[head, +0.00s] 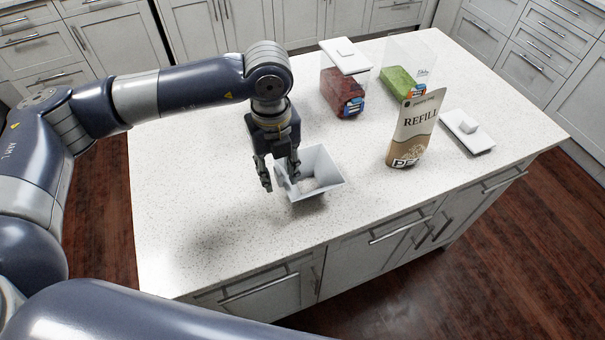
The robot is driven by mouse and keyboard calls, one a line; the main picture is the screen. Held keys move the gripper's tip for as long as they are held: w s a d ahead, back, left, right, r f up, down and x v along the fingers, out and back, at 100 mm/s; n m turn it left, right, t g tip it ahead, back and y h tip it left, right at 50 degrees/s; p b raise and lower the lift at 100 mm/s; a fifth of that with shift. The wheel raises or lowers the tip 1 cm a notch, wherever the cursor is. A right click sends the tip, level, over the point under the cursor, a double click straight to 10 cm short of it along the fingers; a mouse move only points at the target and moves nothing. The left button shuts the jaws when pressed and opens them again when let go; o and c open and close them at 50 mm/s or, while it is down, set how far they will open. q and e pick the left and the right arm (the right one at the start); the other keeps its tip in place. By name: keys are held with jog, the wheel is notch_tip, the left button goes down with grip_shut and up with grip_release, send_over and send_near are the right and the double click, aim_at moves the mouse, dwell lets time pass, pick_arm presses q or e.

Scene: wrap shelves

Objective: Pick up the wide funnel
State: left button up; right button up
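The wide funnel (327,184) is a white, square-mouthed piece on the countertop, near the middle of the head view. My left gripper (280,185) points down at its left side. Its two fingers are apart, one outside the funnel's left edge and one over or just inside that edge. A small part of the funnel's left side shows between the fingers. I cannot tell whether either finger touches it. My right gripper is not in view.
A REFILL pouch (414,130) stands to the right. Behind are a clear container with red contents (341,95), topped by a white lid (345,56), and another with green contents (402,84). Another white lid (467,132) lies at right. The countertop (200,215) is clear at left.

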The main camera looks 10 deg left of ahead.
pick_arm(q)
grip_shut()
jog(key=shift+r, duration=0.15)
